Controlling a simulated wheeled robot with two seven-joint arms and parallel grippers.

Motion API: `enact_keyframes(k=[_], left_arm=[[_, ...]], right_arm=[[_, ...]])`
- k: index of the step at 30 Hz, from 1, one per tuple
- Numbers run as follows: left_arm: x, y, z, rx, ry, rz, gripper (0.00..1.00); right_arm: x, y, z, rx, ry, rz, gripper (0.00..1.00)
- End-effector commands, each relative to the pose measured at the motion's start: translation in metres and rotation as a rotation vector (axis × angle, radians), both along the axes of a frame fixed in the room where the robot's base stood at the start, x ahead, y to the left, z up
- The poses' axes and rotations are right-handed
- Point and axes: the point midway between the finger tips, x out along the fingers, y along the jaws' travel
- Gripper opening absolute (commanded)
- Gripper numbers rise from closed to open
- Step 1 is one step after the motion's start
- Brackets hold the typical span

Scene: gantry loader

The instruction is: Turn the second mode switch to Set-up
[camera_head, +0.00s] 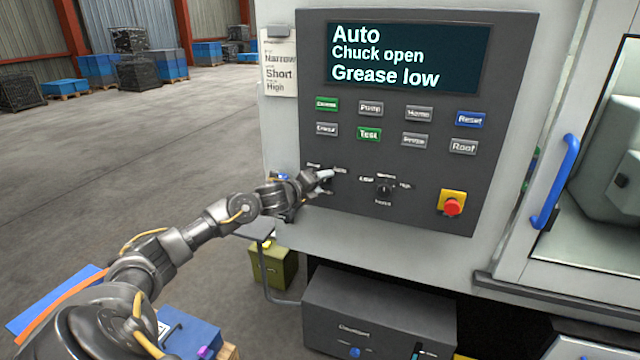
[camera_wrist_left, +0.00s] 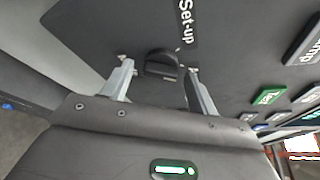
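The mode switch, a small dark rotary knob (camera_wrist_left: 160,65), shows in the left wrist view on the dark panel, with a "Set-up" label (camera_wrist_left: 185,20) beside it. My left gripper (camera_wrist_left: 158,78) is open, with one finger on each side of the knob and gaps visible between. In the head view my left gripper (camera_head: 324,182) is at the left knob position on the panel and hides most of that knob. A second dark knob (camera_head: 384,189) sits to its right, its labels too small to read surely. My right gripper is not in view.
The screen (camera_head: 405,58) reads "Auto", "Chuck open", "Grease low". Several push buttons sit above the knobs. A red emergency stop (camera_head: 452,207) on yellow is at lower right. A blue door handle (camera_head: 556,182) stands further right. A card (camera_head: 279,65) hangs at the panel's left.

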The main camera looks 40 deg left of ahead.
Motion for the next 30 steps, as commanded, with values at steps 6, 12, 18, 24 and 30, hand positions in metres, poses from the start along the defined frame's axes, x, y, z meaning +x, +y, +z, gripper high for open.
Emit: enact_keyframes(k=[6,12,18,24,30], left_arm=[[0.000,0.000,0.000,0.000,0.000,0.000,0.30],[0.000,0.000,0.000,-0.002,0.000,0.000,0.15],[0.000,0.000,-0.002,-0.034,-0.011,0.000,0.15],[0.000,0.000,-0.005,-0.135,-0.046,0.000,0.15],[-0.001,0.001,-0.008,-0.296,-0.102,0.001,0.15]], right_arm=[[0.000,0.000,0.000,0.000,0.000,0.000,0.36],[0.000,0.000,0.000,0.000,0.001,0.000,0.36],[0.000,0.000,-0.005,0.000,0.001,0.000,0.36],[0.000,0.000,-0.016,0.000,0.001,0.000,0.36],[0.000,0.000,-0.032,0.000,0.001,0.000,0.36]])
